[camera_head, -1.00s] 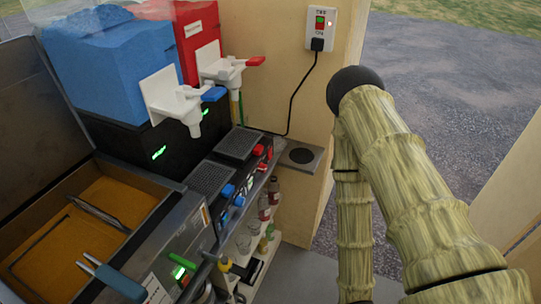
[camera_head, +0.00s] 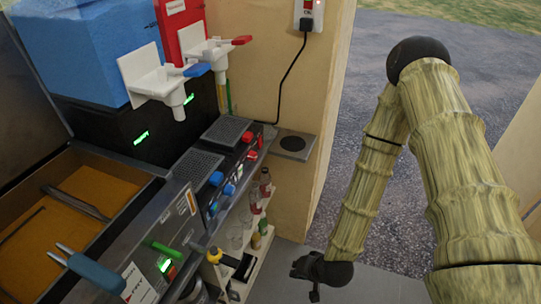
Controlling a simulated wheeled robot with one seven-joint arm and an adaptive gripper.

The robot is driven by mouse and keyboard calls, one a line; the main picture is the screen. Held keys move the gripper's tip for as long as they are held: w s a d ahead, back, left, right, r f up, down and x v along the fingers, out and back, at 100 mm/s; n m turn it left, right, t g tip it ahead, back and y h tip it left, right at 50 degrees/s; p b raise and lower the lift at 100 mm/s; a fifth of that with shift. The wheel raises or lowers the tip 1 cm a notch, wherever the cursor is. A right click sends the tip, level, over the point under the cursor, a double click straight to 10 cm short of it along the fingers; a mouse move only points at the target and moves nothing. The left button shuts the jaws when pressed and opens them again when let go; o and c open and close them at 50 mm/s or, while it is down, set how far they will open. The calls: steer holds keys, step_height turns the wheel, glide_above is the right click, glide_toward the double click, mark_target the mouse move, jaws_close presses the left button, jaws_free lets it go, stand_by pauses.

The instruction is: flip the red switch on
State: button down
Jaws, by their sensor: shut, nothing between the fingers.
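Red controls show in two places, and I cannot tell for sure which is the red switch. A white wall outlet (camera_head: 317,16) at the top edge has a red part and a black plug; its top is cut off. On the slush machine's front panel are a red knob (camera_head: 248,137) and a lower red control (camera_head: 252,156). My gripper (camera_head: 315,292) is shut and empty, low in the middle, seen small and dark. It hangs over the floor, to the right of the bottle shelf and well below the panel, touching none of these controls.
Blue (camera_head: 80,45) and red (camera_head: 180,14) slush tanks with white taps stand at the back left. A fryer (camera_head: 75,215) with a blue-handled tool (camera_head: 95,272) is at left. A shelf of bottles (camera_head: 265,185) hangs below the panel. A small ledge (camera_head: 292,147) juts from the wall.

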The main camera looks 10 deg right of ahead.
steer(key=w+r+m+t+y+b, duration=0.1)
steer(key=w+r+m+t+b, duration=0.15)
steer(key=w, duration=0.55)
steer(key=w+r+m+t+b, duration=0.2)
steer(key=w+r+t, duration=0.15)
steer(key=w, duration=0.35)
steer(key=w+d+r+m+t+b, duration=0.2)
steer(key=w+r, duration=0.3)
steer(key=r, duration=0.2)
steer(key=w+d+r+m+t+b, duration=0.2)
steer(key=w+r+t, duration=0.1)
steer(key=w+r, duration=0.3)
steer(key=shift+r+m, duration=0.35)
steer(key=shift+r, duration=0.25)
steer(key=p, duration=0.1)
glide_toward(260, 142)
steer(key=w+d, duration=0.1)
steer(key=w+d+f, duration=0.1)
steer(key=w+d, duration=0.1)
steer(key=w+d+f, duration=0.1)
steer(key=w, duration=0.1)
steer(key=shift+w+d+f, duration=0.1)
steer(key=shift+w+d, duration=0.15)
steer(key=shift+w+a+f, duration=0.15)
steer(key=shift+w+a, duration=0.4)
steer(key=shift+a, duration=0.3)
steer(key=shift+w+a+f+p, duration=0.15)
steer(key=shift+w+a+p, duration=0.3)
steer(key=shift+a, duration=0.35)
steer(key=shift+f, duration=0.1)
